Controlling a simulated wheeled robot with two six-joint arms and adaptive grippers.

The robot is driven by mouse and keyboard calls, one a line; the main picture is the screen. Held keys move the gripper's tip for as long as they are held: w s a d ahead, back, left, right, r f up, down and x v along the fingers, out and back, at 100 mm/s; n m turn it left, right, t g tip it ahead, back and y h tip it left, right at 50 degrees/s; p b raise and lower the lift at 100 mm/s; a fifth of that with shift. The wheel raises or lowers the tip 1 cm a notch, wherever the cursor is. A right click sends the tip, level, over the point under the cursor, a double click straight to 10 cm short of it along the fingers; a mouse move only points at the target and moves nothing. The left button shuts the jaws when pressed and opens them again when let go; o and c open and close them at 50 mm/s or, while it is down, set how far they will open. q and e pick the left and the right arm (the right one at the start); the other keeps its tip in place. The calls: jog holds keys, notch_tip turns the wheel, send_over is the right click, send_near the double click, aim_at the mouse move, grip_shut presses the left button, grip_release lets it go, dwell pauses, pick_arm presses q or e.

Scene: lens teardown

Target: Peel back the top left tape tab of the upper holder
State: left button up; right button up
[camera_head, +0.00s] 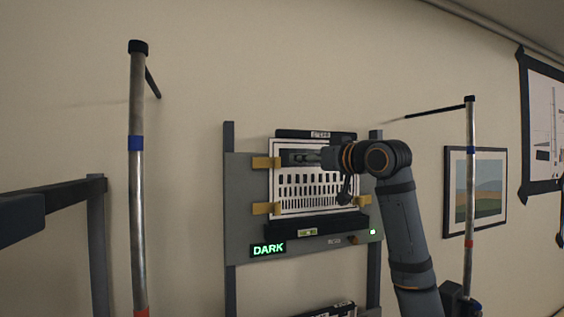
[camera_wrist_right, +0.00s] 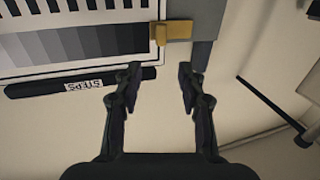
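The upper holder (camera_head: 245,225) is a grey wall panel with a white printed chart (camera_head: 310,205), striped and grey-stepped. The top left tape tab (camera_head: 264,162) is yellow-tan and lies across the chart's left edge. It also shows in the wrist view (camera_wrist_right: 174,31), which is upside down, just beyond the fingertips. My right gripper (camera_head: 316,157) reaches in from the right, in front of the chart's upper part. In the wrist view its two fingers (camera_wrist_right: 160,72) are apart, with nothing between them. The top right tab is hidden behind my arm. My left gripper is out of view.
A dark "STEPS" bar (camera_wrist_right: 80,82) runs along the chart's top. A lower left tab (camera_head: 265,208) and a lower right tab (camera_head: 364,200) show. A green "DARK" sign (camera_head: 268,249) sits below. Banded poles stand left (camera_head: 137,190) and right (camera_head: 471,180), with dark rods.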

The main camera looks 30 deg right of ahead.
jog(key=p, duration=0.7)
send_near(268, 163)
jog(key=w, duration=0.1)
jog(key=w+d+r, duration=0.1)
jog(key=w, duration=0.3)
jog(key=shift+d+r, duration=0.2)
jog(key=shift+r, duration=0.05)
jog(key=shift+w+f, duration=0.15)
jog(key=shift+w, duration=0.05)
grip_shut()
